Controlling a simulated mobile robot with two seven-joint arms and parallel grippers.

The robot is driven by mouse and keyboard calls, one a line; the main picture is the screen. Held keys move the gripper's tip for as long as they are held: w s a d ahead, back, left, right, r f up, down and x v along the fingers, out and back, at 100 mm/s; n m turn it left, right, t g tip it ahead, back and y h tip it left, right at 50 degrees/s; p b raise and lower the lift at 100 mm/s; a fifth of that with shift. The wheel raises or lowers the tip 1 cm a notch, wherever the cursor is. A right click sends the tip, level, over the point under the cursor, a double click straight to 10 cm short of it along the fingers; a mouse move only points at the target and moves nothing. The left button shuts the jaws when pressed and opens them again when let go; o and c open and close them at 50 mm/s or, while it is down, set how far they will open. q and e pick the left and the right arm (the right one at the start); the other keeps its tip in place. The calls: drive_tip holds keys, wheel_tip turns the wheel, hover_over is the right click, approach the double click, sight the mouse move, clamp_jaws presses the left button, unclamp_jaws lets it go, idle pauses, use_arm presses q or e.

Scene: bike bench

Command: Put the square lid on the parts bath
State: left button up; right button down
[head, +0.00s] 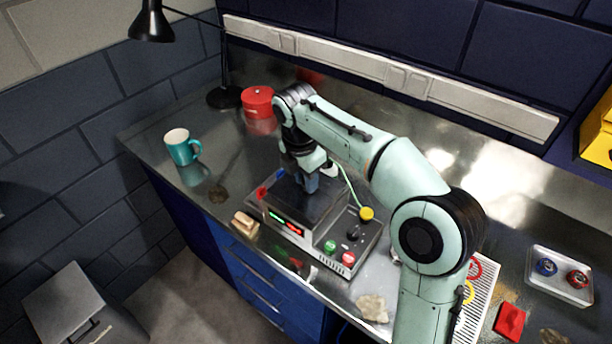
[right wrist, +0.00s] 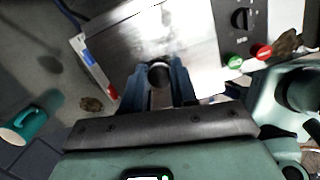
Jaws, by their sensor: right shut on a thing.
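The parts bath (head: 332,246) stands on the bench, with a display, a knob and coloured buttons on its front panel. Its panel also shows in the right wrist view (right wrist: 238,42). The square metal lid (head: 322,207) lies flat over the bath's top; in the right wrist view its shiny plate (right wrist: 180,38) covers the opening. I cannot tell whether it rests fully on the rim. My right gripper (head: 305,183) points down and is shut on the lid's round dark knob (right wrist: 159,75). My left gripper is not in view.
A teal mug (head: 182,149) and a red tin (head: 257,103) stand to the left and behind. A lamp (head: 152,25) rises at the back left. A tray (head: 562,275) with two small round parts lies at the right. A tan block (head: 245,224) lies beside the bath.

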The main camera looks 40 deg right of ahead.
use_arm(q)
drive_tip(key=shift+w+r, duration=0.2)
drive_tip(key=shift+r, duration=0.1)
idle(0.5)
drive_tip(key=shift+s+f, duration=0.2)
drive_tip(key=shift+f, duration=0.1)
use_arm(e)
drive_tip(key=shift+f, duration=0.6)
drive_tip(key=c, duration=0.8)
unclamp_jaws()
use_arm(q)
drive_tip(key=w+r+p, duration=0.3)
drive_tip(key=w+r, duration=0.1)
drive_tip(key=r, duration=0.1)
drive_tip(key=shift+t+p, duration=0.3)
drive_tip(key=shift+p, duration=0.05)
use_arm(e)
wheel_tip(320, 180, up, 13)
drive_tip(key=a, duration=0.1)
drive_tip(key=shift+a+r, duration=0.15)
drive_tip(key=shift+a, duration=0.15)
drive_tip(key=shift+s, duration=0.1)
